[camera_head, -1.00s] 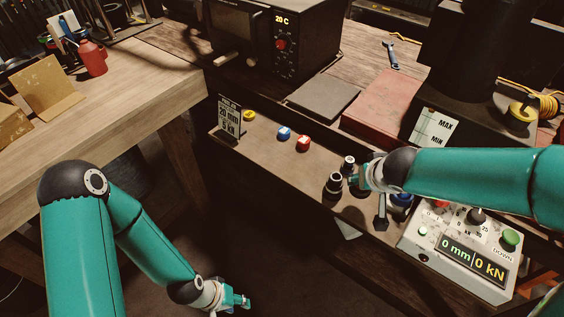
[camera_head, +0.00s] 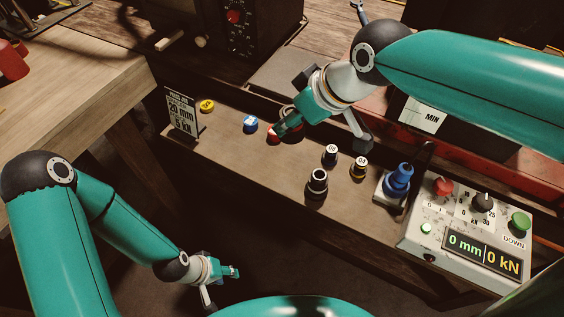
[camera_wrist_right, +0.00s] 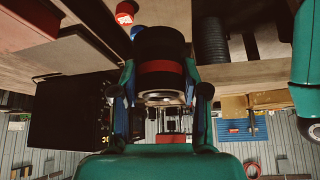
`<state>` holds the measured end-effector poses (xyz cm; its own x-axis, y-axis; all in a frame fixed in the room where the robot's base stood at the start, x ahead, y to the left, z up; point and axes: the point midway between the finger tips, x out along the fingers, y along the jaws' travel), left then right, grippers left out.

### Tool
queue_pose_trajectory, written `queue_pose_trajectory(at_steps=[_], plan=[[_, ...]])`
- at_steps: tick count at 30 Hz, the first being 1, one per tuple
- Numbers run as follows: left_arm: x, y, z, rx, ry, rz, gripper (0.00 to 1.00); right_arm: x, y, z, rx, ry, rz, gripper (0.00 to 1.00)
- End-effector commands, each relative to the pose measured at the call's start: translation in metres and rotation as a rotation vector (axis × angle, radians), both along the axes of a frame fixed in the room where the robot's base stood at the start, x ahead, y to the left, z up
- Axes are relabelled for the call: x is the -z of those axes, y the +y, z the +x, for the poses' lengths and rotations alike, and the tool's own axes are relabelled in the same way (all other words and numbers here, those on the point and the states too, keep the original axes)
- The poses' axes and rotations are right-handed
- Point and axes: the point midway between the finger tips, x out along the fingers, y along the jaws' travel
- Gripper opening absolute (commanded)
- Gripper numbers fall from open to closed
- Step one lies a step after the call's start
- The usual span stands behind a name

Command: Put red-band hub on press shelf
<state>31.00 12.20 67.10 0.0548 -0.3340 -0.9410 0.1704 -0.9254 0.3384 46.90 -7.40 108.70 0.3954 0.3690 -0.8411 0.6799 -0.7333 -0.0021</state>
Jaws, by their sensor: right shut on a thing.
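My right gripper (camera_head: 284,128) is over the long wooden shelf (camera_head: 228,155), close to the red cap (camera_head: 272,138). In the right wrist view its two fingers (camera_wrist_right: 165,92) are shut on a dark cylinder with a red band, the red-band hub (camera_wrist_right: 162,48).
A wooden table (camera_head: 70,110) is at left.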

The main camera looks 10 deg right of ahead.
Motion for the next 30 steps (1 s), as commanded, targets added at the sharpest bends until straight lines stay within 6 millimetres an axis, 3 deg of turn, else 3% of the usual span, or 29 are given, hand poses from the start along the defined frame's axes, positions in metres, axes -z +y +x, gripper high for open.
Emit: queue_pose_trajectory(at_steps=[6, 12, 30], plan=[[0.001, 0.0, 0.0, -0.001, 0.0, 0.0, 0.4, 0.059, 0.005, 0.001, -0.011, 0.005, -0.002, 0.0], [0.001, 0.0, 0.0, -0.001, 0.0, 0.0, 0.4, 0.101, 0.007, 0.002, -0.014, 0.002, -0.002, 0.0], [0.001, 0.0, 0.0, 0.0, 0.0, 0.0, 0.4, 0.16, 0.008, 0.002, -0.016, -0.001, -0.001, 0.0]])
